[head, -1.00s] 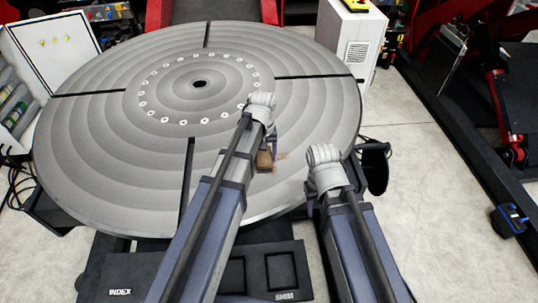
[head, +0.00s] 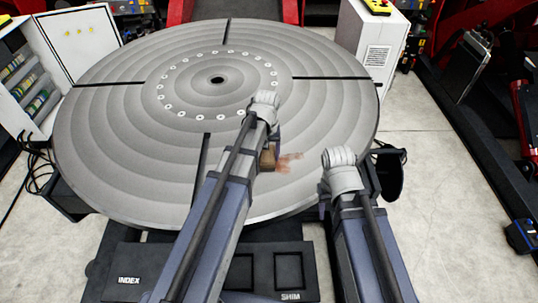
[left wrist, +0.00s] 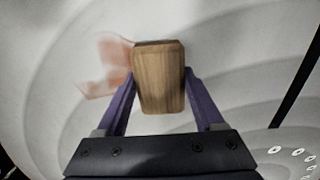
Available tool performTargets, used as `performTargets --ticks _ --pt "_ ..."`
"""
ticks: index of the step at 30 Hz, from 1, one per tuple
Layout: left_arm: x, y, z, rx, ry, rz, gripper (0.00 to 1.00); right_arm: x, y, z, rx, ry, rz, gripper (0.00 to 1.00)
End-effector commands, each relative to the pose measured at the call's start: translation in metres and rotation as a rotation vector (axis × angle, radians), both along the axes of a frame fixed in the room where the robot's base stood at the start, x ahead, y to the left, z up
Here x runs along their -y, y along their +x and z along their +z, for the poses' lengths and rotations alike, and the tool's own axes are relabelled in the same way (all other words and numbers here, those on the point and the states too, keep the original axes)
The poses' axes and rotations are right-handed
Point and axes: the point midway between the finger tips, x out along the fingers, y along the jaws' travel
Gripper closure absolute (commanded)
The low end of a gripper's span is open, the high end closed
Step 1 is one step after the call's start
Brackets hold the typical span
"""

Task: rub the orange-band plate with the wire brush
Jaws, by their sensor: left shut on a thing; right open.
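My left gripper (head: 272,150) is shut on a wooden block, seemingly the wire brush (head: 266,159), low over the near right part of the large round grey disc (head: 110,140). In the left wrist view the brush (left wrist: 160,85) sits between both fingers; its bristles are hidden underneath, and I cannot tell whether it touches the surface. A faint orange-pink patch (head: 289,162) shows just right of the brush; it also shows left of the brush in the left wrist view (left wrist: 108,65). I see no distinct orange-banded plate. My right gripper (head: 325,203) is open and empty near the disc's front right edge.
Black trays labelled INDEX and SHIM (head: 290,268) lie in front of the disc. A white cabinet (head: 367,55) stands behind right, a white control box (head: 82,42) behind left. A black cup-like part (head: 388,175) sits at the disc's right edge.

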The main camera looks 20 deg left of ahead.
Motion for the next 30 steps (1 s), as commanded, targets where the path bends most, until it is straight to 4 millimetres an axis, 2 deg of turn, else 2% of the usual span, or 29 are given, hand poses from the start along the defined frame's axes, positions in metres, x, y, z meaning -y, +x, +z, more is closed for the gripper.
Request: performTargets --ticks 6,13,25,30 --pt "-0.004 0.015 0.001 0.001 0.0 0.001 0.75 0.0 0.0 0.001 0.0 0.0 0.0 0.5" --pt "-0.002 0.015 0.001 0.001 -0.001 0.0 0.75 0.0 0.0 0.001 0.0 0.0 0.0 0.5" --pt "0.028 0.024 -0.002 0.002 -0.002 -0.002 0.75 0.0 0.0 -0.002 0.0 0.0 0.0 0.5" --pt "0.033 0.025 -0.002 0.002 -0.004 -0.001 0.75 0.0 0.0 -0.002 0.0 0.0 0.0 0.5"
